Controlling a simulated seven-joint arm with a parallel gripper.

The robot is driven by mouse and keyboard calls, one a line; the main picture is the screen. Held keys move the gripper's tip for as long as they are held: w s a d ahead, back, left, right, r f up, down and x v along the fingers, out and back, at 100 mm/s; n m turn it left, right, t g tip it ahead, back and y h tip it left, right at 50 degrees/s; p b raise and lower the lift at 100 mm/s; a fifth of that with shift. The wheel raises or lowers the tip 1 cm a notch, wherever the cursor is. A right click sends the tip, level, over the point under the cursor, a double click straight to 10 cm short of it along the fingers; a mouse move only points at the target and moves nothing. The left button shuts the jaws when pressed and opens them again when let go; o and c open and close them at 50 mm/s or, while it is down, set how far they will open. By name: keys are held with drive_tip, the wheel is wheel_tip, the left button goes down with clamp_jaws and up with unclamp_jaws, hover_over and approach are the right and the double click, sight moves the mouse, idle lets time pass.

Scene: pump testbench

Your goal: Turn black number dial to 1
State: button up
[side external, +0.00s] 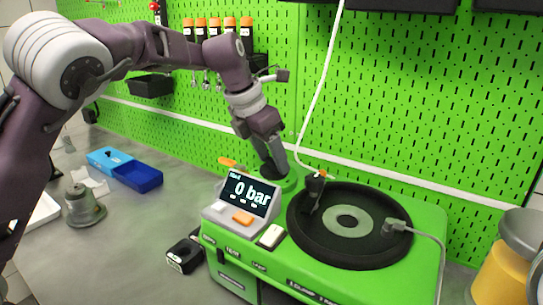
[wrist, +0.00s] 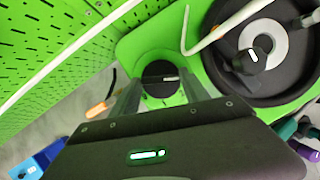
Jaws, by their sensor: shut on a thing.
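The black number dial (wrist: 158,69) sits on a round green mount at the back left of the green testbench (side external: 240,262). In the side view the dial (side external: 267,172) is partly covered by my fingers. My gripper (side external: 276,166) points down at the dial from above. In the wrist view my gripper (wrist: 160,84) has one finger on each side of the dial and is shut on it. Small marks show on the green face beside the dial, but I cannot read its setting. The display (side external: 248,193) in front reads 0 bar.
A large black round plate (side external: 350,254) with a grey ring lies right of the dial. A white hose (side external: 318,105) comes down beside my gripper. An orange lever (side external: 228,162) sticks out left of the dial. A green pegboard wall (side external: 400,110) stands close behind.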

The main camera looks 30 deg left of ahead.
drive_tip(key=m, duration=0.2)
drive_tip(key=m+h, duration=0.1)
drive_tip(key=shift+w+a+m+g, duration=0.1)
drive_tip(key=shift+a+m+g, duration=0.1)
drive_tip(key=shift+m+g, duration=0.15)
drive_tip(key=m+g+h, duration=0.1)
drive_tip(key=m, duration=0.2)
drive_tip(key=shift+w+a+m, duration=0.1)
drive_tip(key=shift+m, duration=0.25)
drive_tip(key=m+g, duration=0.1)
drive_tip(key=m, duration=0.2)
drive_tip(key=shift+w+m+h, duration=0.15)
drive_tip(key=shift+m+h, duration=0.15)
drive_tip(key=shift+h, duration=0.1)
drive_tip(key=shift+m+g, duration=0.75)
drive_tip(key=shift+m, duration=0.95)
drive_tip(key=o, duration=1.4)
drive_tip(key=shift+c, duration=0.2)
